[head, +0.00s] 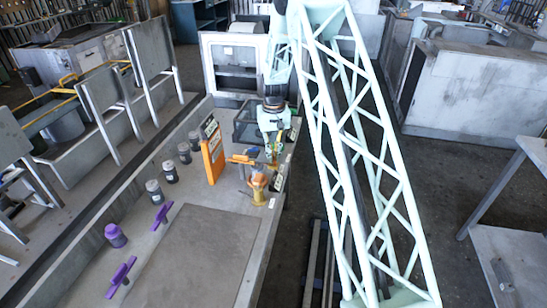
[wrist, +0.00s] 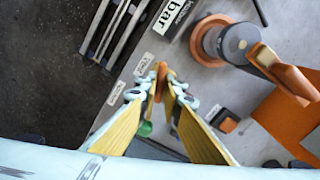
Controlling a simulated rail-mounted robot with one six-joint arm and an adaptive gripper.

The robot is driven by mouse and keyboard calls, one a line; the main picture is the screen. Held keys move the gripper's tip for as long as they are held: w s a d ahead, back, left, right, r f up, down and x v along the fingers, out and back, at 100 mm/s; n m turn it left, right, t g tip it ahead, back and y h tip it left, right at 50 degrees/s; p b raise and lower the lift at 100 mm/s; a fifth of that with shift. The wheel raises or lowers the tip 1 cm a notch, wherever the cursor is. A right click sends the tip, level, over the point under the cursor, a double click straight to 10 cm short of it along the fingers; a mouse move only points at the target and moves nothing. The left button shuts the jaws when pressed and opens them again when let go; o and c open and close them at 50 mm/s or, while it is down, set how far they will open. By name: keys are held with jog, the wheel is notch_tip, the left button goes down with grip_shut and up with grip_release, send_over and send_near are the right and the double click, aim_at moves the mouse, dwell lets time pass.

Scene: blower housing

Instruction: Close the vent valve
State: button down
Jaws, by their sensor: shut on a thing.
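My gripper (wrist: 160,88) has its two yellow-padded fingers drawn together at the tips. They are shut on a small orange handle (wrist: 162,67), seen nearly edge-on beside small white labels whose words I cannot read. In the head view my gripper (head: 273,153) reaches down at the far right end of the bench, just behind a copper-coloured round fitting (head: 258,186). The fitting's grey cap and an orange lever (wrist: 285,75) show at the right in the wrist view. The fingers hide most of the held handle's mount, and I cannot read which valve it is.
An orange upright panel (head: 212,155) stands left of the gripper. A row of dark jars (head: 170,171) and purple handles (head: 122,274) lie further left. A "bar" label plate (wrist: 176,20) is near the held handle. The bench's flat plate (head: 195,255) is clear.

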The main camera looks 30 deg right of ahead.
jog(key=m, duration=0.5)
dwell(0.6)
jog(key=c, duration=2.8)
grip_release()
jog(key=shift+r, duration=0.15)
notch_tip(320, 180, up, 12)
jog(key=shift+f, duration=0.1)
